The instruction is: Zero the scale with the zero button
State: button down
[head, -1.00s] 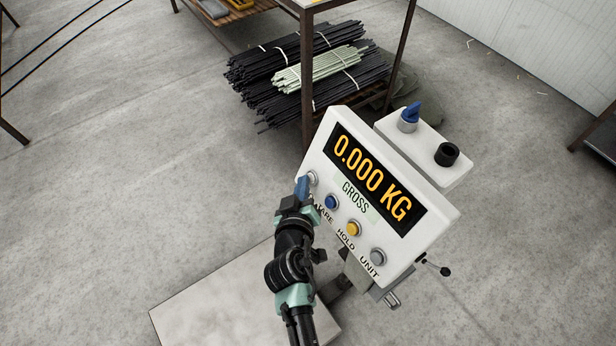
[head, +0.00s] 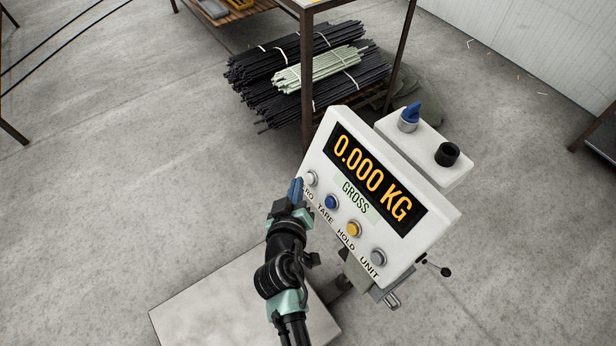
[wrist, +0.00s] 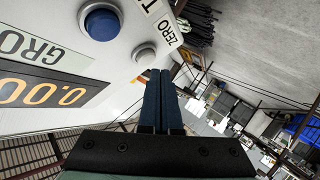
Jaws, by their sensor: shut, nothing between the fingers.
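The scale's white indicator box (head: 345,125) has a dark display (head: 371,177) reading 0.000 KG, with GROSS below it. The grey zero button (head: 312,178) is at the left end of the button row. In the wrist view the zero button (wrist: 144,53) shows beside its ZERO label (wrist: 168,37). My gripper (head: 296,189) is shut and empty, its blue fingers just left of the zero button. In the wrist view the fingertips (wrist: 159,72) are close to that button, with a small gap seen between.
A blue button (head: 331,202) marked TARE, a yellow HOLD button (head: 353,228) and a grey UNIT button (head: 378,258) continue the row. The scale's pale platform (head: 200,308) lies below. Bundled rods (head: 310,70) lie behind on a rack.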

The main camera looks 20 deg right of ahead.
jog(key=shift+s+a+r, duration=0.15)
jog(key=shift+a+r, duration=0.2)
jog(key=shift+a, duration=0.4)
jog(key=shift+s+a+r, duration=0.15)
jog(key=shift+a+r, duration=0.2)
jog(key=shift+a, duration=0.4)
jog(key=shift+s+a+r, duration=0.15)
jog(key=shift+a+r, duration=0.2)
jog(key=shift+a, duration=0.4)
jog(key=w+a+r+m+t+p, duration=0.1)
jog(key=w+r+t, duration=0.1)
jog(key=r, duration=1)
jog(key=w+a+r+t+y+p, duration=0.1)
jog(key=w+a+r+t, duration=0.15)
jog(key=r, duration=0.95)
jog(key=w+r+m+t+p, duration=0.1)
jog(key=r+t, duration=0.2)
jog(key=r, duration=0.9)
jog(key=s+a+r+t+y, duration=0.2)
jog(key=s+r, duration=0.3)
jog(key=r, duration=0.5)
jog(key=s+a+r+n+t+y+p, duration=0.1)
jog(key=s+r, duration=0.4)
jog(key=r, duration=0.5)
jog(key=s+a+r+t+y+p, duration=0.1)
jog(key=s+r+t, duration=0.4)
jog(key=r, duration=0.5)
jog(key=shift+s+a+n+y, duration=0.4)
jog(key=shift+a+y, duration=0.4)
jog(key=shift+a, duration=0.3)
